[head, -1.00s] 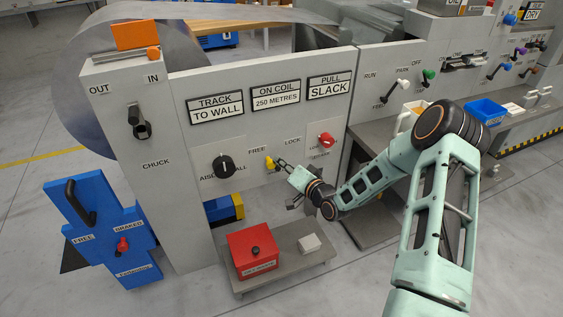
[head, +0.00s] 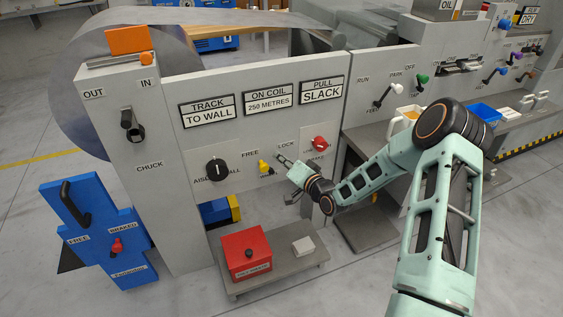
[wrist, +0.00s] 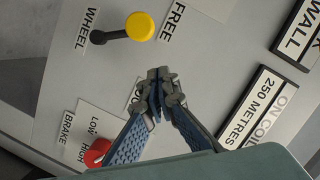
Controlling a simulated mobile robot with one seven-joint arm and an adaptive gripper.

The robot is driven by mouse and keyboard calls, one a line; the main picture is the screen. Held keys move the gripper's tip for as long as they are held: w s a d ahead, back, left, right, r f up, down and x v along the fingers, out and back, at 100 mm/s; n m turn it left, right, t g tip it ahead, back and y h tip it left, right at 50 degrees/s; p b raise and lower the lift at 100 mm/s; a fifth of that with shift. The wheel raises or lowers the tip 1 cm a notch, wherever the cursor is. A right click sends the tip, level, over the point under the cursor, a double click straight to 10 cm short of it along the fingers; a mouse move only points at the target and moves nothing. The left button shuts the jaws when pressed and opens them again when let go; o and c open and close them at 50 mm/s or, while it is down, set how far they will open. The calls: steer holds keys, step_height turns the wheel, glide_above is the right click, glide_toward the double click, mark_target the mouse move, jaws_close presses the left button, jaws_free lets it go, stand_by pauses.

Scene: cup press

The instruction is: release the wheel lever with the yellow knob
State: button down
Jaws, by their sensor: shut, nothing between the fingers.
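The wheel lever with the yellow knob (head: 264,167) is on the grey panel, between the black aisle/wall knob and the red brake knob. In the wrist view the yellow knob (wrist: 140,26) sits at the end of a short dark lever beside the WHEEL label, with the FREE label next to the knob. The LOCK label is partly hidden behind the fingers. My gripper (head: 281,159) is shut and empty, to the right of the yellow knob in the head view. Its fingertips (wrist: 160,80) are apart from the knob in the wrist view.
The red brake knob (head: 320,143) is close to my gripper on the right; it also shows in the wrist view (wrist: 97,153). The black aisle/wall knob (head: 217,170) is to the left. A red box (head: 246,254) stands on a low grey table below.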

steer(key=p+v, duration=0.2)
steer(key=v, duration=0.8)
steer(key=shift+r, duration=0.2)
steer(key=shift+d, duration=0.15)
